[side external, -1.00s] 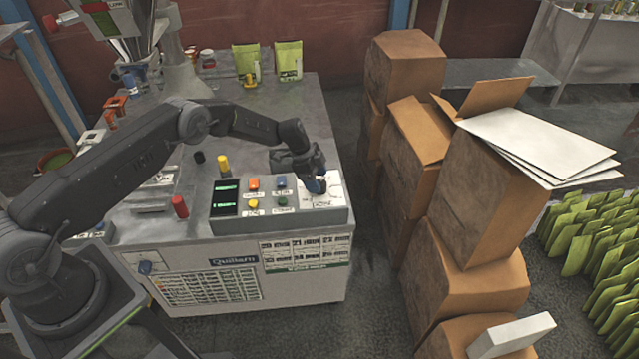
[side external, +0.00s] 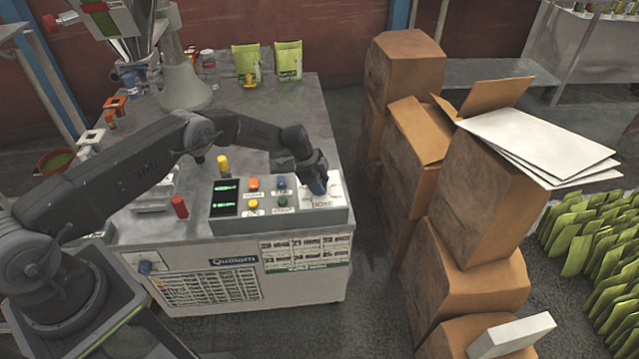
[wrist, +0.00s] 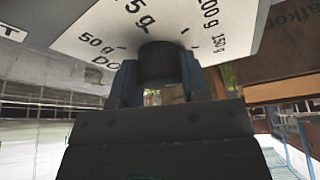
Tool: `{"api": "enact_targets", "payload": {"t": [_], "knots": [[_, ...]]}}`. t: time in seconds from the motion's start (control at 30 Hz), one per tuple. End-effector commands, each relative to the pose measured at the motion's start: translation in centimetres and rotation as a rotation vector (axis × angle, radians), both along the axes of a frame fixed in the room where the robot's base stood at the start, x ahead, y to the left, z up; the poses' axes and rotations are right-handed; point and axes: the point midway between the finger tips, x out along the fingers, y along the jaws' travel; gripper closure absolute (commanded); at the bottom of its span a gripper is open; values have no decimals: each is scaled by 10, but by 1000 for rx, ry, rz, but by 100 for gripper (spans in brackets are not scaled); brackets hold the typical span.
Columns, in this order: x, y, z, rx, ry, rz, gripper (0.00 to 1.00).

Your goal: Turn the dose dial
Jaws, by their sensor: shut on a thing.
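The dose dial (wrist: 159,62) is a dark round knob on a white plate (wrist: 90,35) printed with 50 g, 75 g, 100 g and 150 g marks in the wrist view. My gripper (wrist: 155,85) is shut on the dial, one finger on each side of it. In the side view my gripper (side external: 318,188) reaches down to the white dial plate (side external: 333,196) at the right end of the grey control panel (side external: 280,217). The gripper hides the dial there. Which mark the dial points to cannot be told.
Left of the dial are orange (side external: 253,184), blue, yellow and green buttons and a dark display (side external: 225,197). Stacked cardboard boxes (side external: 480,200) stand close on the right.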

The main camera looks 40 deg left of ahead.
Motion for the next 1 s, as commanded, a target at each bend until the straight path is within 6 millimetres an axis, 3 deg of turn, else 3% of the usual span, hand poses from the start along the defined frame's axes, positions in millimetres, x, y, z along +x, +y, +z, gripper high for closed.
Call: {"api": "enact_targets", "payload": {"t": [0.47, 1.0], "knots": [[-1, -1, 0, -1, 2, 77, 82], [-1, -2, 0, -1, 0, 535, 82]]}}
